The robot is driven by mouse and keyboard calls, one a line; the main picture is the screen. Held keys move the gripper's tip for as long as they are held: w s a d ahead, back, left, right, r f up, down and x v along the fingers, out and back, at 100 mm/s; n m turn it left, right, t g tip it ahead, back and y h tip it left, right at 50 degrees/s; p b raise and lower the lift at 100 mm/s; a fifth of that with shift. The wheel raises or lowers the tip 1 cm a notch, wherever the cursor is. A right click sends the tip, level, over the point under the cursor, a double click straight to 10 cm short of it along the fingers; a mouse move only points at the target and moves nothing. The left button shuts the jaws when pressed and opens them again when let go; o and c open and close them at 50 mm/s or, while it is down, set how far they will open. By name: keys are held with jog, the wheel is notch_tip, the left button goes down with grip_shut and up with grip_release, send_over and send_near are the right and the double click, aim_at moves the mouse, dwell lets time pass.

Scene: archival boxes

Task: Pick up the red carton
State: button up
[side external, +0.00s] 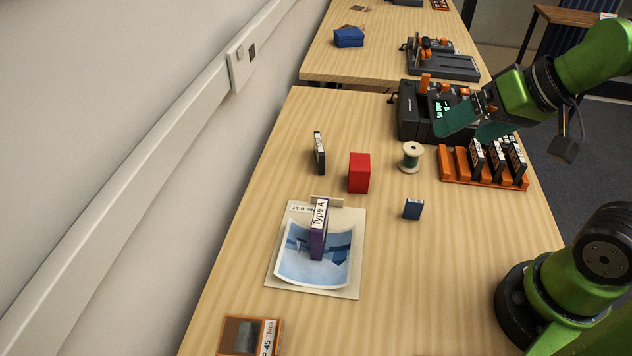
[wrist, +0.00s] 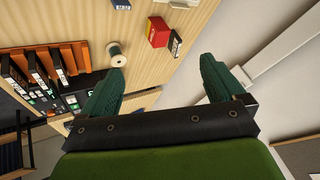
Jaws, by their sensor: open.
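The red carton (side external: 359,173) stands upright on the wooden table, left of a thread spool. It also shows in the wrist view (wrist: 157,33), near the top centre, beyond my fingertips. My gripper (side external: 466,125) is in the air at the right in the side view, above the area of the black device and orange rack. In the wrist view my gripper (wrist: 160,75) has its two green fingers spread wide with nothing between them. The carton is apart from the fingers.
The spool (side external: 411,158) and a dark upright cassette (side external: 319,153) flank the carton. A small blue box (side external: 412,209), an orange rack (side external: 457,168) and a black device (side external: 408,112) stand to the right. A purple box (side external: 318,240) stands on a picture sheet (side external: 345,285) in front.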

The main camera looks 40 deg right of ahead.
jog(key=w+a+f+n+g, duration=0.1)
jog(key=w+f+n+g, duration=0.15)
jog(key=w, duration=0.35)
jog(key=w+a+f+n+g, duration=0.1)
jog(key=w+f+n+g, duration=0.15)
jog(key=w, duration=0.35)
jog(key=n+g+h, duration=0.2)
jog(key=n, duration=0.7)
send_near(360, 160)
notch_tip(360, 160, down, 8)
jog(key=shift+f, duration=0.2)
notch_tip(360, 160, down, 5)
jog(key=shift+s+a+f, duration=0.1)
jog(key=shift+a, duration=0.05)
jog(key=c, duration=1.1)
